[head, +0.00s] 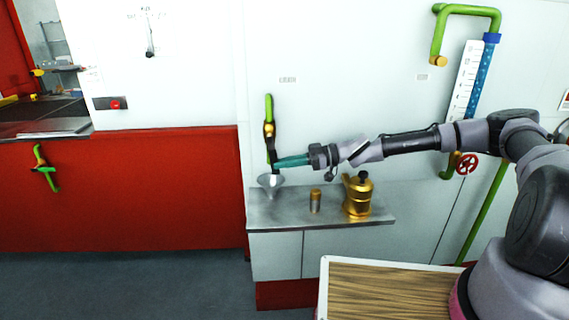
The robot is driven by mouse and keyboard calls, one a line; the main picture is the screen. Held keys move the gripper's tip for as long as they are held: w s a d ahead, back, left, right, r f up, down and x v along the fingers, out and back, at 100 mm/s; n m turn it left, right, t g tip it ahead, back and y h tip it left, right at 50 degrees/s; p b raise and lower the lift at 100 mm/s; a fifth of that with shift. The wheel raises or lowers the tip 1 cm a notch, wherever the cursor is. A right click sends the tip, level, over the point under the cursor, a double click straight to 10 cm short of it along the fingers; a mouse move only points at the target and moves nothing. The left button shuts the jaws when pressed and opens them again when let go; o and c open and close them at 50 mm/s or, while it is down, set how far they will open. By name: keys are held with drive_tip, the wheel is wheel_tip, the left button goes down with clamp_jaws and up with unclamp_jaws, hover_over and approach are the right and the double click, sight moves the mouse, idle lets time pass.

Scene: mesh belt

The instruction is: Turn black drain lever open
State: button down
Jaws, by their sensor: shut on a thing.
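The black drain lever (272,152) hangs downward below a brass valve fitting (269,130) on the white wall. A green pipe (268,105) rises above the fitting. My gripper (276,163), with teal fingers, reaches in from the right and is shut on the lever. The fingers hide part of the lever, so its exact angle is hard to tell. A grey funnel (270,181) sits right below my gripper, over the steel shelf.
A small brass cylinder (315,201) and a brass pot (358,196) stand on the steel shelf (285,219), under my arm. A wooden-topped table (395,293) is in front. A red handwheel (467,163) and a green pipe (481,215) are at right.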

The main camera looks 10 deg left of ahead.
drive_tip(key=shift+f, duration=0.1)
drive_tip(key=c, duration=0.9)
unclamp_jaws()
wheel_tip(320, 180, up, 10)
drive_tip(key=shift+r, duration=0.1)
